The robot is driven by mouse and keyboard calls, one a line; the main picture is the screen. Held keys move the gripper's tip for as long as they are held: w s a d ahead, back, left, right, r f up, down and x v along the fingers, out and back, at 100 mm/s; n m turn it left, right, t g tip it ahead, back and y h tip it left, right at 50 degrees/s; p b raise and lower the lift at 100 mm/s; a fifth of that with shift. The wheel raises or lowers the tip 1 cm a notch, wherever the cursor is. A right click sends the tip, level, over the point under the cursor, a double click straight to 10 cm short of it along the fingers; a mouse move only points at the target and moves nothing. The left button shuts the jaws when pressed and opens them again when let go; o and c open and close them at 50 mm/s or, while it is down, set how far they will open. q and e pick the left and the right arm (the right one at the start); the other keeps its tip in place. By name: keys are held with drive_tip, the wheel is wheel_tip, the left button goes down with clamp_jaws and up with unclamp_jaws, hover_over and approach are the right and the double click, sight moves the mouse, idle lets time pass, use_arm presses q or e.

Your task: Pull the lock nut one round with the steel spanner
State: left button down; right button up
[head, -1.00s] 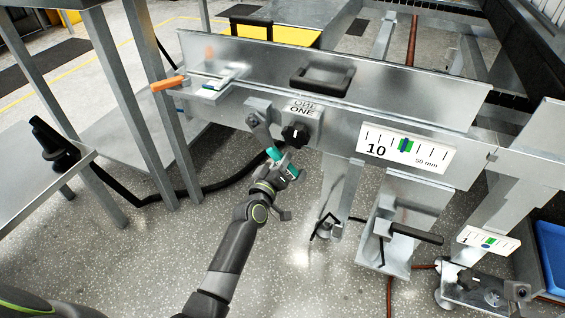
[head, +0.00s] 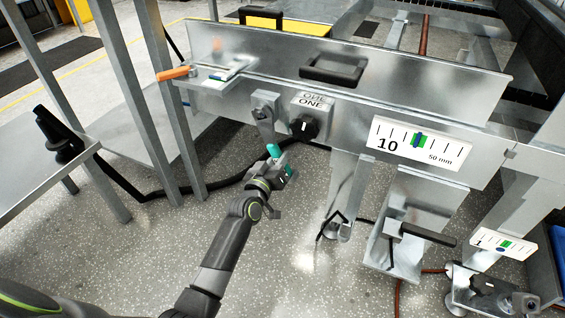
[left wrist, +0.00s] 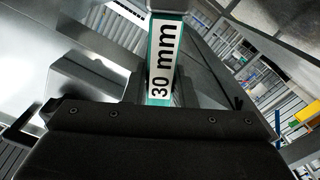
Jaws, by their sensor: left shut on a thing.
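The steel spanner (head: 267,126) has a teal grip (head: 274,151). It hangs nearly upright below the small bracket (head: 264,99) on the machine's front, its upper end at the lock nut. The nut is too small and covered to see clearly, and I cannot tell how the jaw sits on it. My left gripper (head: 281,168) is shut on the grip at the spanner's lower end. In the left wrist view the grip (left wrist: 163,62) carries a "30 mm" label and runs up from my gripper. My right gripper is not in view.
A small shelf (head: 213,79) with an orange-handled tool (head: 174,73) is above left. A "10" to "50 mm" scale (head: 418,143) is to the right. Floor below is open.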

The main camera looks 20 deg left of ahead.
use_arm(q)
drive_tip(key=shift+a, duration=0.15)
drive_tip(key=shift+w+a+f+m+b, duration=0.1)
drive_tip(key=shift+a+f+m+b, duration=0.1)
drive_tip(key=shift+a+m+b, duration=0.3)
drive_tip(key=shift+w+a+f+m+b, duration=0.1)
drive_tip(key=shift+a+f+m+b, duration=0.1)
drive_tip(key=shift+a+m+b, duration=0.3)
drive_tip(key=shift+d, duration=0.1)
